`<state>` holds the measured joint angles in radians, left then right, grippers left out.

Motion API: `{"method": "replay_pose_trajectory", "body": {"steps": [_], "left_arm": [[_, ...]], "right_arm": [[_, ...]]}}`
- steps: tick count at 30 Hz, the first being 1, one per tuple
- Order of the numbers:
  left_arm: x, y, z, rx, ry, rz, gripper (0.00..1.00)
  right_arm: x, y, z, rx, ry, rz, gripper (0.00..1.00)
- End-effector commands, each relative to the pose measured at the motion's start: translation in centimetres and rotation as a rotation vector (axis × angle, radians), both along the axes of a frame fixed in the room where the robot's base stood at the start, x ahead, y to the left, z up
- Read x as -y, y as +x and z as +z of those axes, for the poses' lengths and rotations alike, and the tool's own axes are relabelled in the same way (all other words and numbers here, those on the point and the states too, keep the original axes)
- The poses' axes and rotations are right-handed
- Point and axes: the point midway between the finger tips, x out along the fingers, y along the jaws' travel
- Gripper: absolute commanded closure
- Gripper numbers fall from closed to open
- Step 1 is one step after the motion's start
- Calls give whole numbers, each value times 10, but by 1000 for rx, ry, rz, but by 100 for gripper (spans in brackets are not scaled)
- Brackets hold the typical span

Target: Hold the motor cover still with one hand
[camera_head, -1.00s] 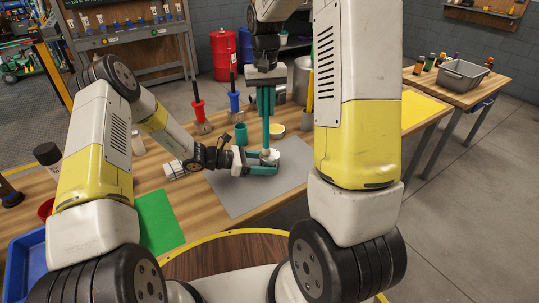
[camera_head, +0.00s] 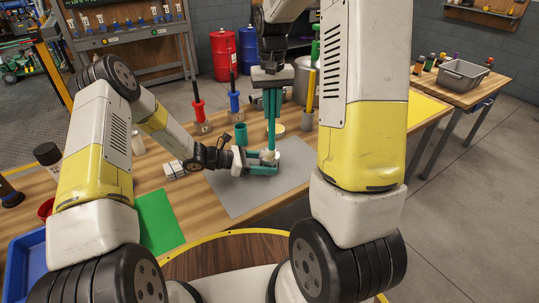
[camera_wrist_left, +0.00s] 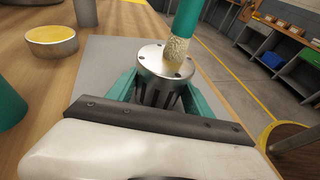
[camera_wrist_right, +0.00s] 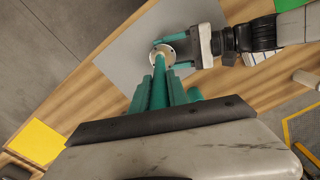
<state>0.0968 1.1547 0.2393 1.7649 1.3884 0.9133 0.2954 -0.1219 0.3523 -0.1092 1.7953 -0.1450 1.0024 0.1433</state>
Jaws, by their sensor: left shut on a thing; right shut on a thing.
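The motor cover (camera_wrist_left: 150,66) is a silver ribbed cylinder with a flat, holed top, standing on the grey mat (camera_head: 235,195). My left gripper (camera_head: 266,165) is shut around its side, low over the mat. My right gripper (camera_head: 271,112) is above it, shut on a teal-handled tool (camera_head: 271,130) held nearly upright. In the left wrist view the tool's pale, speckled tip (camera_wrist_left: 177,50) meets the cover's top near its edge. The right wrist view shows the cover (camera_wrist_right: 156,50) beyond the teal fingers. The cover's lower side is partly hidden by my left fingers.
Behind the mat stand a teal cup (camera_head: 240,134), a yellow-topped round tin (camera_wrist_left: 52,38) and red (camera_head: 198,108) and blue (camera_head: 235,103) handled tools. A green sheet (camera_head: 157,220) lies left of the mat. The mat's near part is clear.

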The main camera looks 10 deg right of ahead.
Motion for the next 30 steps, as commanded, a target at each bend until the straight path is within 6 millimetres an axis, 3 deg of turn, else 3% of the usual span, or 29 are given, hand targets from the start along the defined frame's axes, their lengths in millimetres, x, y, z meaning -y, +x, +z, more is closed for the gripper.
{"method": "replay_pose_trajectory", "body": {"steps": [8, 20, 30], "left_arm": [[0, 0, 1, 1, -1, 0, 63], [0, 0, 1, 1, -1, 0, 63], [0, 0, 1, 1, -1, 0, 63]], "right_arm": [[6, 3, -1, -2, -1, 0, 100], [-1, 19, 1, 0, 0, 0, 100], [-10, 16, 1, -1, 0, 2, 100]]}}
